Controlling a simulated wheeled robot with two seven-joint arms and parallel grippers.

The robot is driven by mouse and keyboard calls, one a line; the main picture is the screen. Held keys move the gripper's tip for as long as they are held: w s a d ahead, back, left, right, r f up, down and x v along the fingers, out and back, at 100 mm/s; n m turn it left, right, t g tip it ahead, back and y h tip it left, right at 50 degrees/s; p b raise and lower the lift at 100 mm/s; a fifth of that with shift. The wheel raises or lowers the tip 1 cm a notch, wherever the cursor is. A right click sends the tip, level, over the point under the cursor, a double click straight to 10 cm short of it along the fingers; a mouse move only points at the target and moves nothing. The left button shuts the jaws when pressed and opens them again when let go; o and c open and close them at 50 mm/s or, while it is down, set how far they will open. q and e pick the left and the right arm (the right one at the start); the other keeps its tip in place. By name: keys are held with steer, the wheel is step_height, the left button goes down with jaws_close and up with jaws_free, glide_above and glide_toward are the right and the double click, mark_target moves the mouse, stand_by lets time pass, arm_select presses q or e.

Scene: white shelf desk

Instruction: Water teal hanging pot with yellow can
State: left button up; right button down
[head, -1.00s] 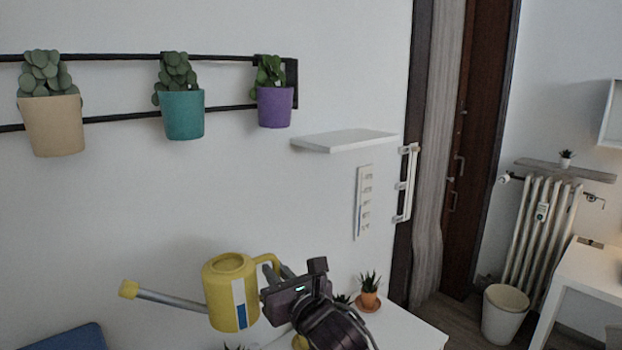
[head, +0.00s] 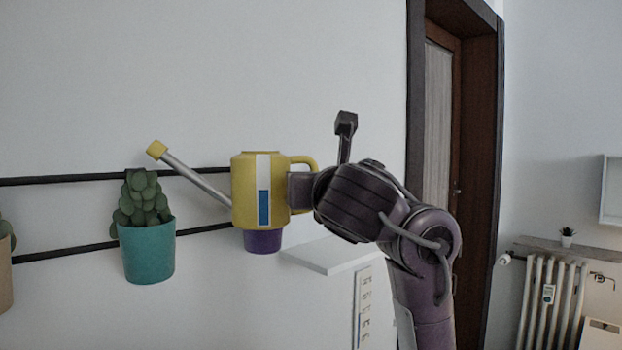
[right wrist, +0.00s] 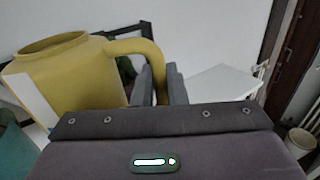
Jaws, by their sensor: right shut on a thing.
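The yellow watering can (head: 243,190) is held up near the wall, upright, in front of the purple pot. Its grey spout slants up to the left, with the yellow spout head (head: 157,150) above and right of the teal pot's plant. The teal hanging pot (head: 147,251) with a green plant hangs on the dark rails to the left. My right gripper (head: 301,189) is shut on the can's handle; in the right wrist view the fingers (right wrist: 161,85) sit around the handle and the can body (right wrist: 68,78) fills the left. My left gripper is not in view.
The purple pot (head: 262,241) is mostly hidden behind the can. A beige pot (head: 4,278) shows at the left edge. A white wall shelf (head: 330,256) lies below my right arm. The wall above the rails is clear.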

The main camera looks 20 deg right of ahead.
mark_target(317, 168)
steer(key=s+r+p, duration=0.1)
steer(key=r+p, duration=0.1)
steer(key=p, duration=0.1)
steer(key=shift+s+r+n+p, duration=0.3)
steer(key=shift+s+n, duration=0.1)
arm_select(q)
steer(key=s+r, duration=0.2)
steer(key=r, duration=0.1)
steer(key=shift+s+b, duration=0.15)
steer(key=shift+b, duration=0.15)
arm_select(e)
step_height(317, 168, up, 2)
steer(key=shift+s+d+n, duration=0.1)
steer(key=shift+s+n, duration=0.05)
steer(key=shift+n, duration=1.05)
